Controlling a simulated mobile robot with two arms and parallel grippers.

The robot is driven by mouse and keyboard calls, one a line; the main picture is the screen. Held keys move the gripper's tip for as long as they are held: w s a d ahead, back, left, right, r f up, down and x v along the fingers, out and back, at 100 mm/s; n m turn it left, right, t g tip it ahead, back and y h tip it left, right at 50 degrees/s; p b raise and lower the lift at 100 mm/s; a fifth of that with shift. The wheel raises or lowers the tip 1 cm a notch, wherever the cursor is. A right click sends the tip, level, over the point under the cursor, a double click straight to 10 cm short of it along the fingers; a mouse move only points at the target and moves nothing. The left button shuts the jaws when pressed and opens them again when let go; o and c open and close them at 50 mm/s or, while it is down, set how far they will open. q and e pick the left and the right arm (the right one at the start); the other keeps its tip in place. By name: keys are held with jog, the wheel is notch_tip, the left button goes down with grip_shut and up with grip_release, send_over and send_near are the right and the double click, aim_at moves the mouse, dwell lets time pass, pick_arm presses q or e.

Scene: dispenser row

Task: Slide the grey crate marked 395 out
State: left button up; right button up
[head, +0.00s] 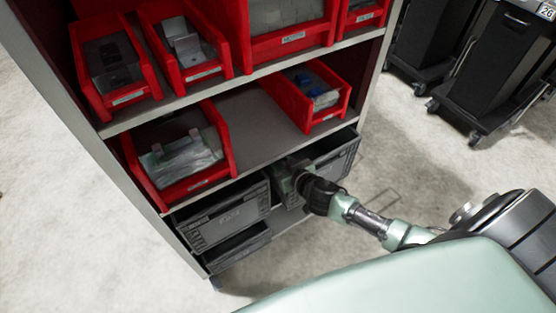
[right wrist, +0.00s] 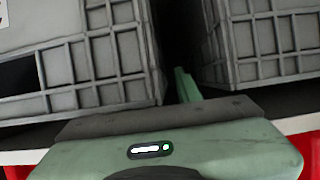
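Grey crates sit in the shelf's lower part: one at left (head: 228,215), one below it (head: 240,250), and one at right (head: 342,158), partly behind my right arm. A pale label shows on the left crate, but no number is legible. My right gripper (head: 285,178) is at the crate fronts, between the left and right crates. In the right wrist view, one green finger (right wrist: 187,85) reaches into the dark gap between two grey crates (right wrist: 85,60) (right wrist: 262,45). The other finger is not visible, so its grip cannot be told. My left gripper is not in view.
Red bins (head: 178,165) (head: 310,95) with contents stand on the shelf (head: 250,130) above the crates. Dark wheeled carts (head: 500,60) stand at upper right. The pale floor (head: 430,150) beside and in front of the shelf looks clear.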

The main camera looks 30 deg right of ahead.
jog(key=shift+c, duration=0.3)
grip_shut()
dwell(1.1)
